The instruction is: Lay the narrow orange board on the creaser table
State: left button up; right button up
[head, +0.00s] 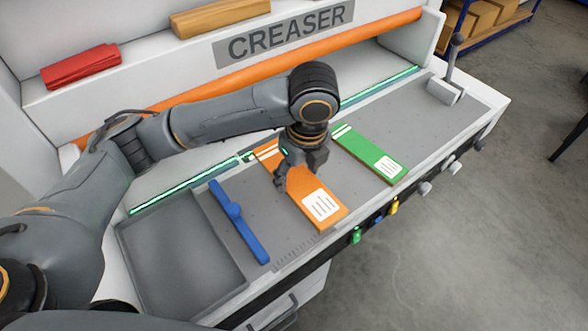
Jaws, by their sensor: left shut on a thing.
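The narrow orange board (317,197) has white stripes at its far end and a white label near its front end. It lies over the grey bed of the creaser table (290,239), between a blue bar and a green board. My left gripper (285,180) is over the middle of the orange board, pointing down, and is shut on it. The gripper hides part of the board. I cannot tell whether the board touches the bed or is just above it. My right gripper is not in view.
A green board (370,153) lies to the right and a blue bar (239,221) to the left. A grey tray (180,262) is at the left end. A lever (447,88) stands at the far right. An orange roller (240,77) runs along the back.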

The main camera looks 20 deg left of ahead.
pick_arm(q)
jog(key=w+a+f, duration=0.1)
jog(key=w+f, duration=0.1)
jog(key=w+a+f+p, duration=0.1)
jog(key=w+a+f, duration=0.1)
jog(key=f, duration=0.1)
jog(key=shift+w+a, duration=0.2)
jog(key=shift+w+a+f, duration=0.15)
jog(key=shift+w+f, duration=0.25)
jog(key=shift+f, duration=0.15)
jog(key=f, duration=0.1)
jog(key=f+p, duration=0.1)
jog(key=f, duration=0.1)
jog(key=shift+w+a, duration=0.15)
jog(key=shift+a, duration=0.1)
jog(key=shift+f, duration=0.35)
jog(key=shift+f, duration=0.1)
jog(key=o, duration=1.2)
jog(key=shift+c, duration=0.2)
jog(key=r, duration=0.4)
jog(key=d+r+b, duration=0.1)
jog(key=r, duration=0.3)
jog(key=s+r, duration=0.1)
jog(key=r, duration=0.3)
jog(key=shift+d+b, duration=0.3)
jog(key=shift+b, duration=0.1)
